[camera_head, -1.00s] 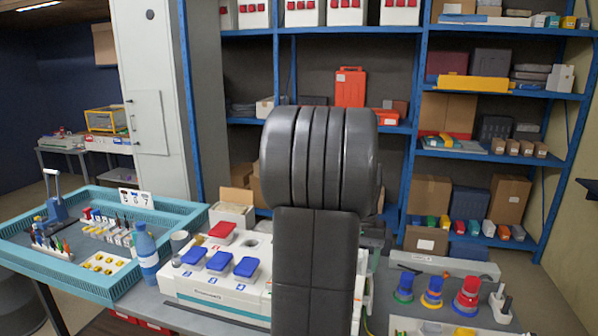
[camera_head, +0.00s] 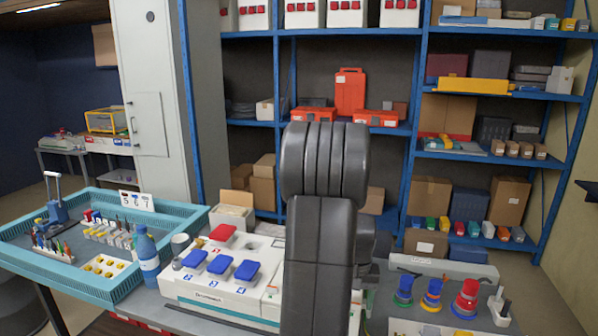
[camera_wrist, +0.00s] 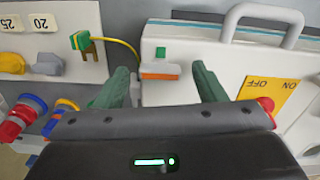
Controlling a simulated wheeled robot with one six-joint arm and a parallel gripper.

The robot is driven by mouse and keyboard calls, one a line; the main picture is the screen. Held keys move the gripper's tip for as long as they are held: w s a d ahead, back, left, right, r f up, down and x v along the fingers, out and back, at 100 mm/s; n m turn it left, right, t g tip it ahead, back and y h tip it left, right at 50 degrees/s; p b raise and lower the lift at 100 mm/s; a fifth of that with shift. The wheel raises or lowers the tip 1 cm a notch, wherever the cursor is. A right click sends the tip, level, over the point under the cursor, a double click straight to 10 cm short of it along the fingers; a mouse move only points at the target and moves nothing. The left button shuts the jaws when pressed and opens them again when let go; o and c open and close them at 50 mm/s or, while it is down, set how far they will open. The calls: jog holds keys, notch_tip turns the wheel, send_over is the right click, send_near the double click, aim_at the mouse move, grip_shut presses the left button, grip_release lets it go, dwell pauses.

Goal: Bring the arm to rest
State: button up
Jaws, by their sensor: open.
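My gripper (camera_wrist: 161,84) shows in the wrist view with its two dark green fingers apart and nothing between them. It is above a white box (camera_wrist: 190,60) with a grey handle and a yellow ON/OFF plate (camera_wrist: 268,95). An orange and grey piece (camera_wrist: 160,72) on that box lies beyond the gap between the fingers. In the head view my arm stands folded in the middle and hides the gripper and part of the bench behind it.
A white socket box (camera_head: 205,288) with blue lids and a red lid (camera_head: 223,232) is left of my arm. A blue bottle (camera_head: 147,258) and teal tray (camera_head: 125,291) stand further left. Coloured ring stacks (camera_head: 466,299) are at right. A green plug (camera_wrist: 81,41) with yellow cable shows in the wrist view.

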jog(key=n+p, duration=0.1)
jog(key=n, duration=0.4)
jog(key=shift+r, duration=0.4)
notch_tip(320, 180, up, 13)
jog(key=b, duration=0.1)
